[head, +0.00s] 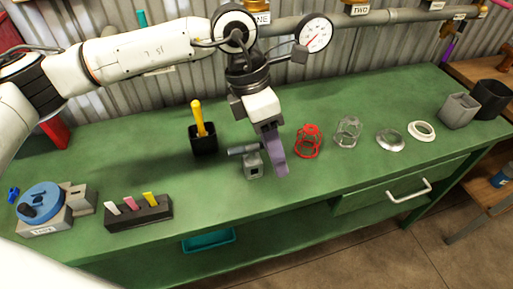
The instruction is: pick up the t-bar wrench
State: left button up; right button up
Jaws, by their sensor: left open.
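A short grey horizontal bar (241,150), which looks like the handle of the t-bar wrench, sits over a small grey block (253,166) on the green bench. Whether the bar's stem goes into the block is hard to see. My left gripper (272,158) points down just right of the bar and block. It is open, with a purple finger in front, and holds nothing that I can see. It partly hides the right end of the bar. Whether it touches the bar cannot be told. My right gripper is not in view.
A black cup (203,141) with a yellow handle stands left of the bar. A red wire cage (307,141) stands close to the right. A block with coloured tabs (138,213) and a blue round device (41,203) are at left. A gauge (314,34) and pipe run behind.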

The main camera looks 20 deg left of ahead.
aim_at(254, 144)
pick_arm(q)
jog(key=w+a, duration=0.1)
jog(key=a, duration=0.1)
jog(key=w+a+t+y, duration=0.1)
jog(key=w+a+r+y, duration=0.1)
jog(key=a, duration=0.1)
jog(key=shift+w+a, duration=0.3)
jog(key=shift+w, duration=0.05)
notch_tip(254, 144, down, 3)
jog(key=shift+w+d+f, duration=0.1)
jog(key=shift+d+f, duration=0.05)
jog(key=shift+f, duration=0.05)
jog(key=shift+d+f+p, duration=0.1)
jog(key=shift+f+p, duration=0.75)
jog(key=shift+f, duration=2.2)
grip_shut()
